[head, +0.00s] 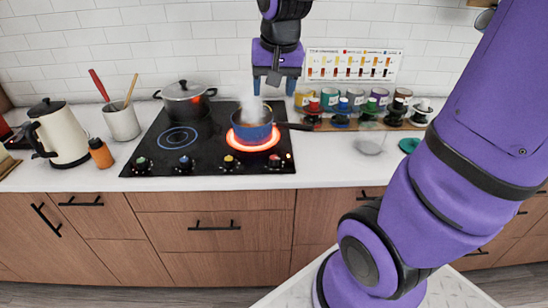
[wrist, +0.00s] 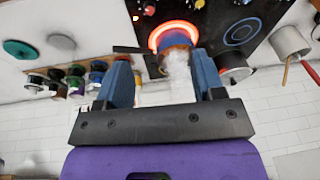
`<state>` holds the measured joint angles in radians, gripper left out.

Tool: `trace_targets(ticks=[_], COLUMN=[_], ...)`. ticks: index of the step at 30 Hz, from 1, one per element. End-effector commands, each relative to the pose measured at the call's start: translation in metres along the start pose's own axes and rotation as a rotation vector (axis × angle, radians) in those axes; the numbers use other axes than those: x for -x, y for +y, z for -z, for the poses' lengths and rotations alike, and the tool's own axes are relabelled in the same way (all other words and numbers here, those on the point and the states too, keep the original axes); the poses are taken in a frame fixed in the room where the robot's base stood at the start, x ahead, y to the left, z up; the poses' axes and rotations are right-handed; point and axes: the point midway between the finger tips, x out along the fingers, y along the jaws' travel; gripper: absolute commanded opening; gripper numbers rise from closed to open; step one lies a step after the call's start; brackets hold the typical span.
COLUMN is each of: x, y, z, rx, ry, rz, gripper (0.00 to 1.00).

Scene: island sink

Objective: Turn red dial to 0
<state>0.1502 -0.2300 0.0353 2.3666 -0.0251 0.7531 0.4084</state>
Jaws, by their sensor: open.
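The red dial (head: 274,162) is the rightmost of the knobs along the front edge of the black cooktop (head: 215,125). It also shows at the top of the wrist view (wrist: 148,10); its exact setting is too small to read. My gripper (head: 273,84) is open and empty, pointing down above the back right of the cooktop, behind and well above the dial. In the wrist view its two blue fingers (wrist: 163,82) stand apart, with the steaming pot between and beyond them. Nothing touches the dial.
A blue pot (head: 252,132) steams on the glowing right burner, its handle pointing right. A lidded pot (head: 185,102) stands at the back left. Paint-like cans and colored spools (head: 340,112) line the right. A kettle (head: 58,132) stands left. The counter front is clear.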

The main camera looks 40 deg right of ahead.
Motion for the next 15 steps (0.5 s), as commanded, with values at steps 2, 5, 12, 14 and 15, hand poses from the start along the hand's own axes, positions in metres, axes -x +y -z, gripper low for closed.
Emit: trace_targets(ticks=[2, 5, 12, 14, 15], x=[-0.022, -0.048, -0.119, -0.138, -0.151], y=[0.001, 0.002, 0.011, 0.015, 0.017], z=[0.016, 0.033, 0.067, 0.073, 0.078], rx=[-0.064, -0.144, -0.337, -0.385, -0.417], ry=[-0.03, -0.059, -0.126, -0.144, -0.153], rz=[-0.018, -0.036, -0.081, -0.093, -0.1], gripper=[0.62, 0.62, 0.62, 0.62, 0.62])
